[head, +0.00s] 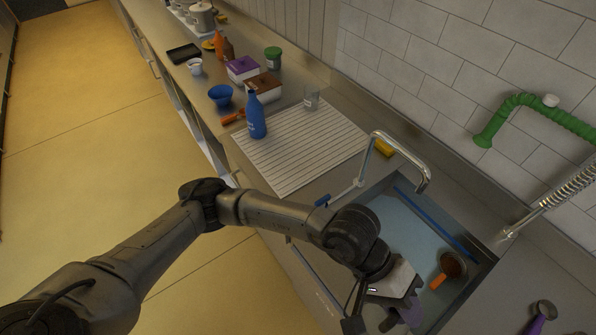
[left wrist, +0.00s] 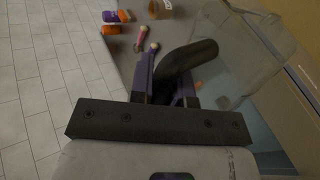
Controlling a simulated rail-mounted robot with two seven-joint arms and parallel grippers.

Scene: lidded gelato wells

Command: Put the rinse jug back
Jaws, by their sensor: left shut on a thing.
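My left gripper (head: 408,312) is over the near end of the sink, pointing down. In the left wrist view the purple fingers (left wrist: 164,85) are shut on the black curved handle (left wrist: 190,62) of a clear see-through jug (left wrist: 250,62). The jug body extends to the right of the fingers and looks tilted in that view. In the head view my wrist and gripper hide most or all of the jug. Whether it touches the sink is unclear. My right gripper is not in view.
The sink (head: 488,268) holds bluish water and a brown cup (head: 453,264) with an orange handle. A curved tap (head: 400,146) stands at its left edge.

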